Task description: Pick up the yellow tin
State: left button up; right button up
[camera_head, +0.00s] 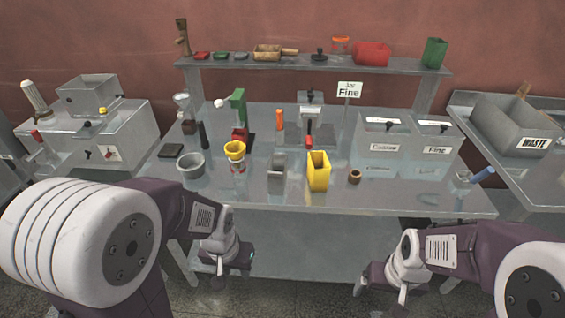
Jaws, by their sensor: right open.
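The yellow tin (318,174) is an upright, open-topped rectangular box on the metal table (420,197), near the middle of its front part. My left gripper (244,259) is low in front of the table's front edge, to the left of the tin and apart from it. Its fingers are too small and dark to tell whether they are open. My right gripper (367,288) is open, low in front of the table and to the right of the tin. Neither gripper touches the tin.
A grey metal holder (277,172) stands just left of the tin, and a yellow funnel (235,150) on a jar further left. A small brown ring (354,177) lies to the right. Grey bins (385,145) stand behind at right. The table's front right is mostly clear.

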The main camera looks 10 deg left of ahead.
aim_at(318, 172)
jog(key=i+j, duration=0.15)
jog(key=j, duration=0.25)
jog(key=i+j, duration=0.1)
jog(key=j, duration=0.3)
jog(key=i+j, duration=0.15)
jog(key=j, duration=0.25)
jog(key=i+j, duration=0.15)
jog(key=j, duration=0.25)
